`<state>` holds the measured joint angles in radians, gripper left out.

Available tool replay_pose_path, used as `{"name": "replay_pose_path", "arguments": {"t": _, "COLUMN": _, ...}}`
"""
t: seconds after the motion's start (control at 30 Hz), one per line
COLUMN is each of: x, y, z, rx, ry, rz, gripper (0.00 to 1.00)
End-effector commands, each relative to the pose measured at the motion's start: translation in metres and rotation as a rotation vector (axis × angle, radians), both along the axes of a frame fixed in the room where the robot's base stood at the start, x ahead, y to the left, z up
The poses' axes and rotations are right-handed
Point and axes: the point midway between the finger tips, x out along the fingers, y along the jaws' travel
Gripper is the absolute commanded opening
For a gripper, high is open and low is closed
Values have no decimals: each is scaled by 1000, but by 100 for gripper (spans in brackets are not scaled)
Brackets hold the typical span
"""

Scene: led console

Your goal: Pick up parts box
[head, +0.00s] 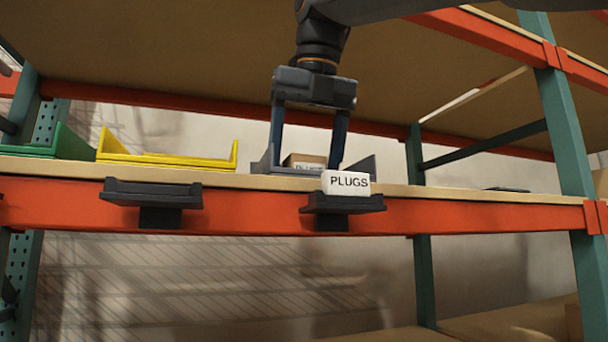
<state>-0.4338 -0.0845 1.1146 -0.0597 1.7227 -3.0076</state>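A small brown box (304,160) with a white label, partly hidden, sits in a grey bin (366,166) on the shelf. My gripper (305,165) points down over this bin, its two dark blue fingers wide apart. The brown box shows between the fingers; I cannot tell whether they touch it or how deep they reach. A white block marked PLUGS (345,183) stands on a black ledge (341,202) at the shelf's front, just below and right of my gripper, and hides part of the grey bin.
A yellow bin (165,159) and a green bin (62,144) stand to the left on the shelf. Another black ledge (152,194) on the orange beam (250,210) is empty. An upper shelf hangs above. The shelf right of the grey bin is mostly clear.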

Motion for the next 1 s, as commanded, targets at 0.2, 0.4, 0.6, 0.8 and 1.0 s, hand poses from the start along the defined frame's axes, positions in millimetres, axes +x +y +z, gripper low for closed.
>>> {"name": "replay_pose_path", "arguments": {"t": 0.2, "x": 0, "y": 0, "z": 0, "rx": 0, "ry": 0, "rz": 0, "gripper": 59}}
{"name": "replay_pose_path", "arguments": {"t": 0.4, "x": 0, "y": 0, "z": 0, "rx": 0, "ry": 0, "rz": 0, "gripper": 25}}
{"name": "replay_pose_path", "arguments": {"t": 0.6, "x": 0, "y": 0, "z": 0, "rx": 0, "ry": -1, "rz": 0, "gripper": 23}}
{"name": "replay_pose_path", "arguments": {"t": 0.8, "x": -8, "y": -2, "z": 9, "rx": 0, "ry": -1, "rz": 0, "gripper": 23}}
{"name": "replay_pose_path", "arguments": {"t": 1.0, "x": -41, "y": -12, "z": 33, "rx": 1, "ry": -3, "rz": 2, "gripper": 23}}
